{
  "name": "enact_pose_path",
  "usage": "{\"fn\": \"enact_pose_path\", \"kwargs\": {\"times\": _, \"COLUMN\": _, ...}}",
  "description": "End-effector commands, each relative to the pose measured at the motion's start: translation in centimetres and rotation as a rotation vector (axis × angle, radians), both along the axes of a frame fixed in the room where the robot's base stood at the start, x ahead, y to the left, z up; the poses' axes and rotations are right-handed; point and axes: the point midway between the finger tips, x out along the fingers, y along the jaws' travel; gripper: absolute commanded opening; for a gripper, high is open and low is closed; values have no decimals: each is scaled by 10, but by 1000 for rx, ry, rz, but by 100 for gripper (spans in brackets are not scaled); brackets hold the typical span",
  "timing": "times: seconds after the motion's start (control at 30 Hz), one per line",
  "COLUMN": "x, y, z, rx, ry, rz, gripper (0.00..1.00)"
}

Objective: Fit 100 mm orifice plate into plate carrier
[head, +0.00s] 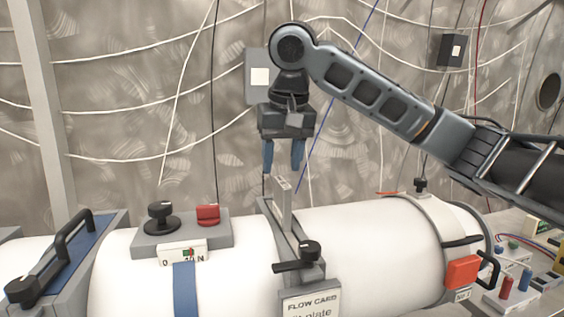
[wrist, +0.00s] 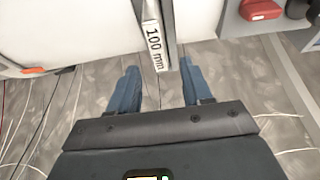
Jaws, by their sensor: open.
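The 100 mm orifice plate (head: 284,208) is a thin grey upright plate with a white tab on top. It stands in the slot of the plate carrier (head: 310,268), its upper part showing above the pipe; how deep it sits is hidden. In the wrist view its "100 mm" label (wrist: 156,47) shows clearly, just beyond the fingertips. My gripper (head: 283,168) points down over the tab with its blue fingers apart and empty. In the wrist view the fingers (wrist: 157,72) lie on either side of the label's line, with a gap to each.
A white pipe (head: 370,232) runs across the front. A black clamp knob (head: 310,250) stands beside the plate. Left are a black knob (head: 161,214) and red button (head: 208,214) on a grey block. An orange latch (head: 462,271) is at right. Cables hang behind.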

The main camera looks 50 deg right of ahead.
Motion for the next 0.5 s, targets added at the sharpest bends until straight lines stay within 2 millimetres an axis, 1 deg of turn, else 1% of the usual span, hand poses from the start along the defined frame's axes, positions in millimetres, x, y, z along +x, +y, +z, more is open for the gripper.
{"fn": "enact_pose_path", "kwargs": {"times": 0.17, "x": -8, "y": 6, "z": 32, "rx": -1, "ry": -3, "rz": 0, "gripper": 49}}
{"fn": "enact_pose_path", "kwargs": {"times": 0.2, "x": -11, "y": 6, "z": 42, "rx": -5, "ry": -3, "rz": -2, "gripper": 49}}
{"fn": "enact_pose_path", "kwargs": {"times": 0.3, "x": -17, "y": 11, "z": 63, "rx": -5, "ry": -3, "rz": -2, "gripper": 49}}
{"fn": "enact_pose_path", "kwargs": {"times": 0.5, "x": -26, "y": 18, "z": 96, "rx": -4, "ry": -2, "rz": -2, "gripper": 49}}
